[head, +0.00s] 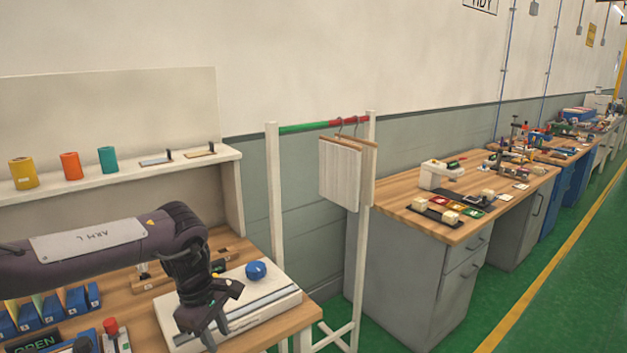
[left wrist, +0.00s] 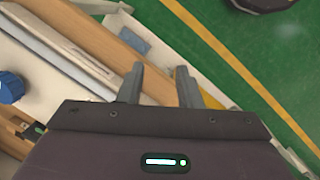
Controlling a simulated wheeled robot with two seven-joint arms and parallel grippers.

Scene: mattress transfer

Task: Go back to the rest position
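My left arm comes in from the left over the wooden workbench (head: 228,243). My left gripper (head: 209,328) points down at the bench's right end, in front of a white flat device (head: 277,300) with a blue knob (head: 256,270). In the left wrist view the two fingers of my left gripper (left wrist: 160,88) stand apart with nothing between them. The white device (left wrist: 75,48) and the blue knob (left wrist: 10,88) lie left of the fingers there. My right gripper is not in view.
A shelf (head: 128,174) above the bench holds yellow, orange and teal cylinders. Blue bins (head: 52,308) stand at the bench's left. A white rack (head: 361,230) carries hanging panels (head: 339,172). A second bench (head: 402,200) stands beyond. Green floor (head: 575,290) at the right is clear.

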